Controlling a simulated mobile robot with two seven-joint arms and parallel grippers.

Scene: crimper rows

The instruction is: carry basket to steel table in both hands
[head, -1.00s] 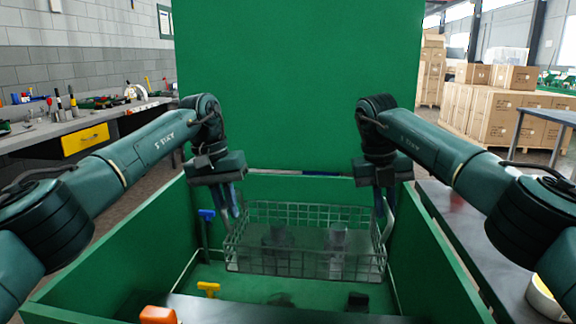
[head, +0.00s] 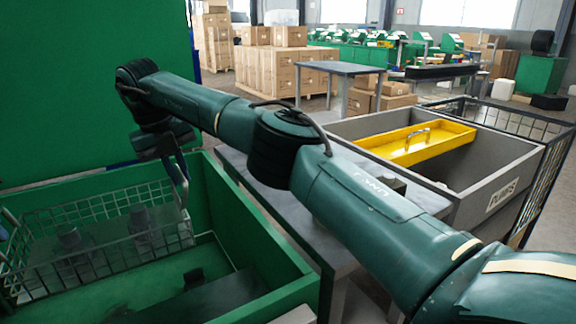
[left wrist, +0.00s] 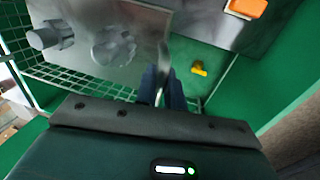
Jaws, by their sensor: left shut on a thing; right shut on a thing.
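The wire basket (head: 110,252) is inside the green crate (head: 258,262), at the lower left of the head view. It holds grey metal fittings, which also show in the left wrist view (left wrist: 113,48). My right gripper (head: 180,172) is shut on the upright handle at the basket's right end. A grey table (head: 340,69), likely the steel table, stands farther back. I cannot tell whether the basket touches the crate floor.
A grey bin marked PUMPS (head: 480,212) with a yellow tray (head: 425,143) stands at the right, beyond a grey bench (head: 345,262). Wooden crates (head: 280,75) stand behind. A tall green panel (head: 90,80) blocks the left. An orange item (left wrist: 246,8) lies near the basket.

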